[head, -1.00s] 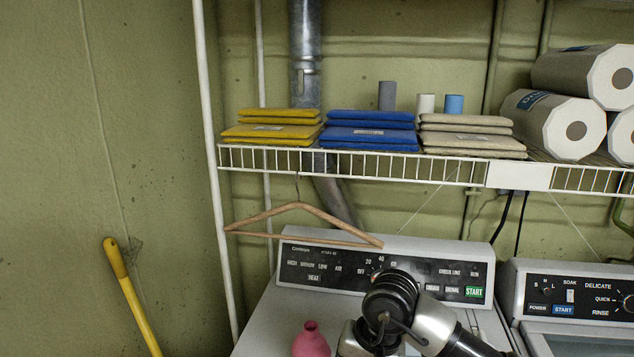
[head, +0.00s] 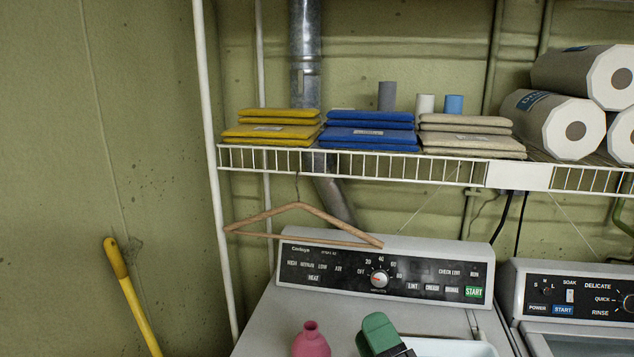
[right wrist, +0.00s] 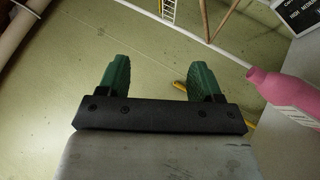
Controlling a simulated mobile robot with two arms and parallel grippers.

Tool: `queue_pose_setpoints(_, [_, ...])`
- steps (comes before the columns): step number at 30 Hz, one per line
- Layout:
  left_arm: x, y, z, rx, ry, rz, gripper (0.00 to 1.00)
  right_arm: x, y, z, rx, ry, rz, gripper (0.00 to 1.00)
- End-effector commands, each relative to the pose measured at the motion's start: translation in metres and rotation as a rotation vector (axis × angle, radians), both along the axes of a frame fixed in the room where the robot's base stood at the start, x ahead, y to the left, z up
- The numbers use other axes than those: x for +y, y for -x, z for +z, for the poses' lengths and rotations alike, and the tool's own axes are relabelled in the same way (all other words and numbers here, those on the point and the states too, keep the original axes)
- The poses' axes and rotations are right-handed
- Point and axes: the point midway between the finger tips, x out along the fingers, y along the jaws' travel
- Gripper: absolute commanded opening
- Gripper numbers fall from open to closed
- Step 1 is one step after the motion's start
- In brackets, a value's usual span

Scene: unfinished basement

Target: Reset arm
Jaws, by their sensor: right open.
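My right gripper (head: 378,335) shows at the bottom of the head view, over the top of the grey dryer (head: 265,325). Only a green fingertip and a dark part of it show there. In the right wrist view, its two green fingers (right wrist: 160,78) are spread apart with nothing between them. A pink bottle (head: 311,341) stands just left of the gripper in the head view. It also shows at the right of the right wrist view (right wrist: 283,90), apart from the fingers. My left gripper is not in view.
A wire shelf (head: 260,158) holds yellow, blue and beige folded stacks and paper rolls (head: 560,125). A wooden hanger (head: 300,208) hangs below it. A washer (head: 575,300) stands at the right. A yellow handle (head: 135,300) leans at the left wall.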

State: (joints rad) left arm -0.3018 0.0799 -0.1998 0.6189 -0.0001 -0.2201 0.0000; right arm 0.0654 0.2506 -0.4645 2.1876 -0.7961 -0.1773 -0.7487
Motion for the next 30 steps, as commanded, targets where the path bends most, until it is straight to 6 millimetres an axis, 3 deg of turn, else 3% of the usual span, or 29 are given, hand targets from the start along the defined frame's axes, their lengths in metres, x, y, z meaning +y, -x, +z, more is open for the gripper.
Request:
queue_pose_setpoints(1, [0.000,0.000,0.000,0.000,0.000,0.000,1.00,-0.023,-0.001,-0.024,0.179,-0.146,-0.058,0.65])
queue_pose_setpoints(5, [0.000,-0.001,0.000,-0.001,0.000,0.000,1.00,-0.075,0.014,-0.095,0.621,-0.519,-0.221,0.65])
queue_pose_setpoints(9, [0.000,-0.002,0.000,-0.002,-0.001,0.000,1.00,-0.107,0.059,-0.166,1.013,-0.845,-0.412,0.65])
queue_pose_setpoints(15, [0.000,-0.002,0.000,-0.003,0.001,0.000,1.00,-0.123,0.128,-0.223,1.365,-1.120,-0.641,0.65])
queue_pose_setpoints(24, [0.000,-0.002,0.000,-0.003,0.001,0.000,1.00,-0.127,0.222,-0.257,1.717,-1.351,-0.955,0.65])
queue_pose_setpoints(30, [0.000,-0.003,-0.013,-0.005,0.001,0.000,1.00,-0.124,0.203,-0.325,1.722,-1.333,-0.960,0.65])
